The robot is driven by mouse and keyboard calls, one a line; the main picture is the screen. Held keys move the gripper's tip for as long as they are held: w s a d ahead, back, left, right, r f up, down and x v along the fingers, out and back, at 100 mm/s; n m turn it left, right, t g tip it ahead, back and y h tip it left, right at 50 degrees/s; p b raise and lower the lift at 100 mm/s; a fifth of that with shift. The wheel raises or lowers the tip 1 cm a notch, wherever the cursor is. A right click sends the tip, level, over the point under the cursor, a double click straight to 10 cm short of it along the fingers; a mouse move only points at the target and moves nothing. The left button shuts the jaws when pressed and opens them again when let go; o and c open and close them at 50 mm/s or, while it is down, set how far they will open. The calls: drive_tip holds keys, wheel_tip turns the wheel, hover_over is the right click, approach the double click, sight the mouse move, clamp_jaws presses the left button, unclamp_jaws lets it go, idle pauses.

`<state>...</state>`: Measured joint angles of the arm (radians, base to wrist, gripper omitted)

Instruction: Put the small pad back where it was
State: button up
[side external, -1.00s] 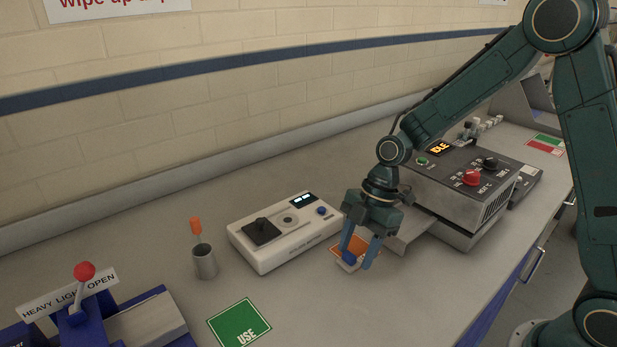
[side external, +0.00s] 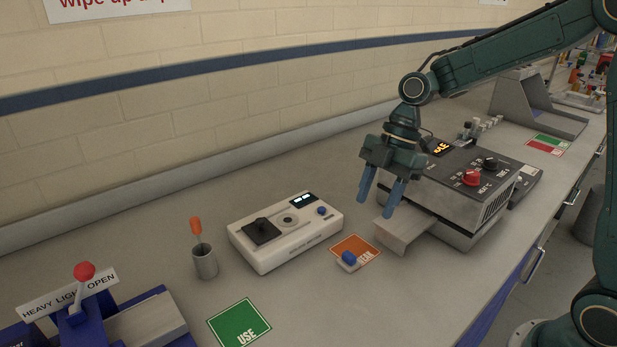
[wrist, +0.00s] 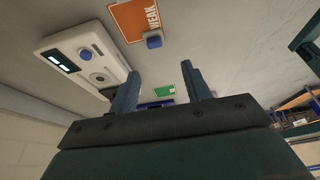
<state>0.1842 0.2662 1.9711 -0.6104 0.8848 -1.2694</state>
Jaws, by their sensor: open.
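The small pad, a pale block with a blue knob (side external: 348,260), sits at the front edge of the orange card (side external: 357,245), which reads "WEAK" in the wrist view. The pad's blue knob also shows in the wrist view (wrist: 154,42), beside the orange card (wrist: 132,18). My gripper (side external: 381,207) is open and empty, raised above the bench, up and to the right of the pad. Its two fingers show apart in the wrist view (wrist: 160,82) with nothing between them.
A white instrument (side external: 287,232) with a dark square lies left of the orange card. A grey cup with an orange-handled tool (side external: 205,262) and a green "USE" card (side external: 239,323) are further left. A grey control box (side external: 460,190) with a protruding tray (side external: 405,236) stands right, near my gripper.

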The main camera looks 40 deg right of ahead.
idle(0.5)
drive_tip(key=s+d+r+m+t+h, duration=0.2)
drive_tip(key=s+r+m, duration=0.2)
drive_tip(key=s+m, duration=0.5)
drive_tip(key=s+d+r+m+t+h, duration=0.2)
drive_tip(key=s+r+m+t, duration=0.1)
drive_tip(key=s+m, duration=0.6)
drive_tip(key=shift+s+r+t, duration=0.3)
drive_tip(key=shift+s+r, duration=0.6)
drive_tip(key=shift+s, duration=0.15)
